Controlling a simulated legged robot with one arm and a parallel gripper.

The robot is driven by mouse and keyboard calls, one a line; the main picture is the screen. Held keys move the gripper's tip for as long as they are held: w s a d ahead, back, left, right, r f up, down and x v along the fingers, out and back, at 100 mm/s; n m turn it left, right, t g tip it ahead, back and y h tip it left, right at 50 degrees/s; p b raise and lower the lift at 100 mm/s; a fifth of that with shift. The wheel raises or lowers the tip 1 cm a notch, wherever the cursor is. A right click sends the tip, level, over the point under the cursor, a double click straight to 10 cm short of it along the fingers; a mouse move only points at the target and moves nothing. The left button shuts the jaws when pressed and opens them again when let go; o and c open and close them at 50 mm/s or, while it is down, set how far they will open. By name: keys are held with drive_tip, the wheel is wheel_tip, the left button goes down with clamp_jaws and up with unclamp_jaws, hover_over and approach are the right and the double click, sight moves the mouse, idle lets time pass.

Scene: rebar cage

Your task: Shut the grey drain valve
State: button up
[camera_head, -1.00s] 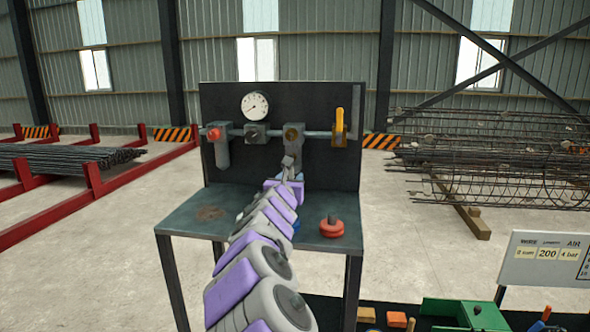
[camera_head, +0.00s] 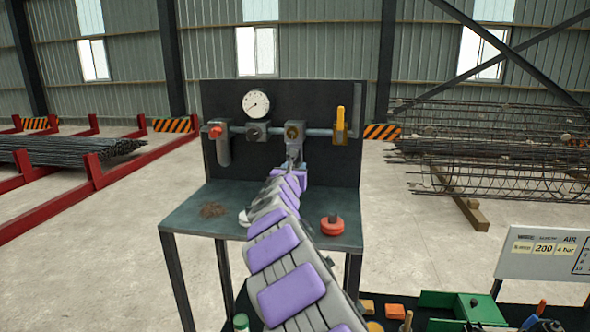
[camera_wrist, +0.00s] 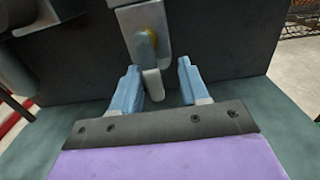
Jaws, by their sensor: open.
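A grey valve body with a brass centre (camera_head: 294,132) sits on the pipe across the dark panel. In the wrist view it shows at the top, with its brass hub (camera_wrist: 147,42) and a short grey lever (camera_wrist: 152,82) hanging down. I take this for the drain valve. My gripper (camera_wrist: 158,68) is open, with its two blue fingers below the valve body. The lever's lower end lies between the fingers in the picture, nearer the left one. I cannot tell whether they touch. In the head view my gripper (camera_head: 292,160) is small and partly hidden by my arm.
The pipe also carries a red knob (camera_head: 215,132), a gauge (camera_head: 256,103) and a yellow upright handle (camera_head: 340,120). The bench (camera_head: 190,215) below holds a red disc-shaped piece (camera_head: 332,225). A sign (camera_head: 545,250) and a green item (camera_head: 465,306) are at lower right.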

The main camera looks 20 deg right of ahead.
drive_tip(key=shift+a+r, duration=0.1)
drive_tip(key=shift+a, duration=0.8)
drive_tip(key=shift+c, duration=0.4)
drive_tip(key=shift+a, duration=0.2)
drive_tip(key=shift+c, duration=0.9)
drive_tip(key=shift+a, duration=0.1)
drive_tip(key=shift+c, duration=0.6)
drive_tip(key=shift+s+d, duration=0.15)
drive_tip(key=shift+d, duration=0.6)
clamp_jaws()
drive_tip(key=shift+a, duration=0.2)
